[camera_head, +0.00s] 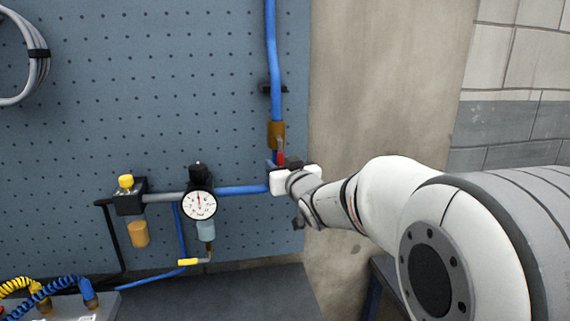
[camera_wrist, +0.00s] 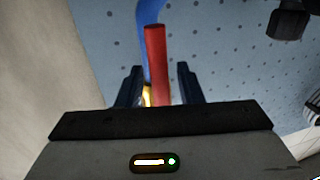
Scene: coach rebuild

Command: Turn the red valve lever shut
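The red valve lever (camera_wrist: 156,60) shows in the wrist view, standing lengthwise between the two dark fingers of my gripper (camera_wrist: 160,85). A gap shows on each side of it, so the fingers are open around it and do not visibly touch it. In the head view the lever (camera_head: 281,158) is a small red piece just below a brass fitting (camera_head: 277,134) on the blue vertical pipe. My gripper (camera_head: 284,181) is right at the valve there and hides the valve body and the lever's lower part.
A blue pegboard (camera_head: 110,100) carries a pressure gauge (camera_head: 199,204), a yellow-knobbed fitting (camera_head: 126,183) and blue pipes (camera_head: 274,50). Coiled hoses (camera_head: 40,295) lie at lower left. A dark bench top (camera_head: 225,292) is below. A bare plaster wall (camera_head: 385,80) is to the right.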

